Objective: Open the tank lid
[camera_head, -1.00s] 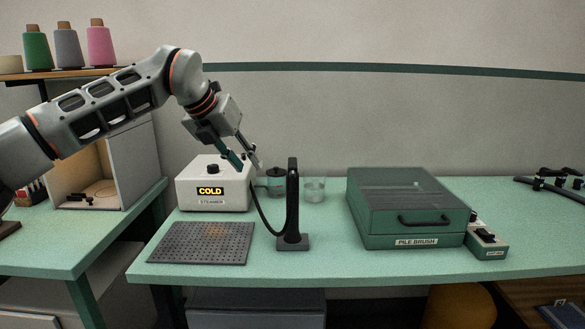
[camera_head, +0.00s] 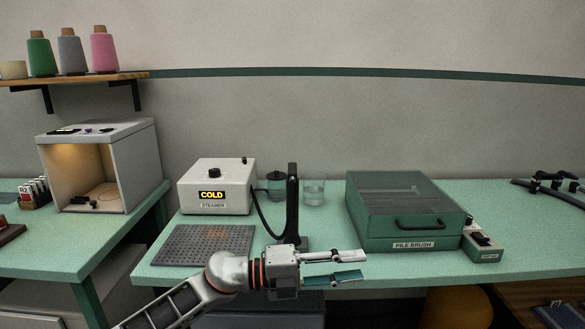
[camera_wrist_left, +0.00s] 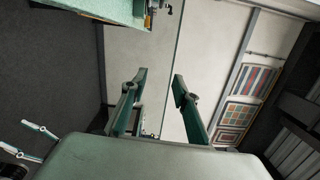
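The white steamer (camera_head: 216,186) stands at the back left of the green table, its display reading COLD. A small dark knob (camera_head: 243,160) sits on its top right; whether it is the tank lid, or open, I cannot tell. A jar with a dark lid (camera_head: 276,183) stands just right of the steamer, partly behind the black stand. My left gripper (camera_head: 362,265) is open and empty at the table's front edge, well away from the steamer; its fingers are also apart in the left wrist view (camera_wrist_left: 160,90). My right gripper (camera_wrist_left: 32,141) appears open at the left of that view.
The black stand (camera_head: 292,205) with its hose rises before the jar. A clear glass (camera_head: 314,190) is beside it. A perforated plate (camera_head: 203,245) lies in front of the steamer. The green pile brush box (camera_head: 408,215) and a small control box (camera_head: 484,245) stand to the right.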

